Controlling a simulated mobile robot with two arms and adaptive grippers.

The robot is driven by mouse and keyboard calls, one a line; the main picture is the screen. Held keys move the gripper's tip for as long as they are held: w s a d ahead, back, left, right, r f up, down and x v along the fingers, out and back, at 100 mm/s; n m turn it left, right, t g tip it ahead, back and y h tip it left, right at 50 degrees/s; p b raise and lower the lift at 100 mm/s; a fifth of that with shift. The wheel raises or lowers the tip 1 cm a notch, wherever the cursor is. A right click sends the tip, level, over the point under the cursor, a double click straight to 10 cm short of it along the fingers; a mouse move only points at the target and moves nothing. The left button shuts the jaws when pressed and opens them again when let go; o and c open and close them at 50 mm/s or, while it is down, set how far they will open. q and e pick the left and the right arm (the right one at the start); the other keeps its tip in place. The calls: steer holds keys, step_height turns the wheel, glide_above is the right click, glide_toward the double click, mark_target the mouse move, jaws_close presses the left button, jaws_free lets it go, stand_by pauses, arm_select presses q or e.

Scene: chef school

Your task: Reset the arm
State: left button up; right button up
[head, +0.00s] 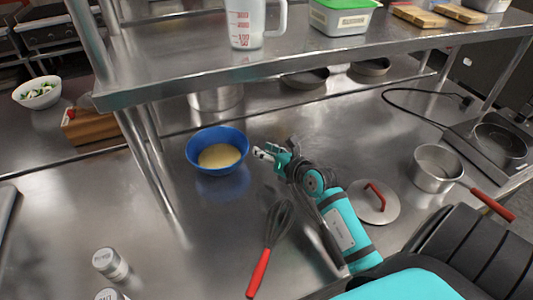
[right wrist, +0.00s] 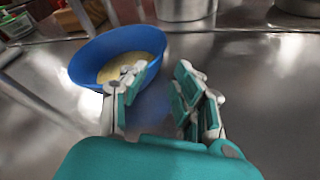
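My right gripper (head: 267,155) is just right of a blue bowl (head: 203,139) on the steel counter. The bowl holds a pale yellow mixture (head: 219,156). In the right wrist view the gripper (right wrist: 160,90) has its fingers apart with nothing between them. The blue bowl (right wrist: 90,55) shows there beyond the left finger, which overlaps it in the picture. I cannot tell whether that finger touches the bowl. My left gripper does not show in either view.
A whisk (head: 272,240) with a red handle lies in front of my right arm. A lid (head: 375,208) and a saucepan (head: 436,168) are to the right. Two shakers (head: 110,264) stand at the front left. A raised shelf (head: 330,55) with a measuring jug (head: 250,22) overhangs the back.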

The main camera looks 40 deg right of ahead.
steer(key=shift+s+r, duration=0.15)
steer(key=shift+s, duration=0.2)
stand_by(0.3)
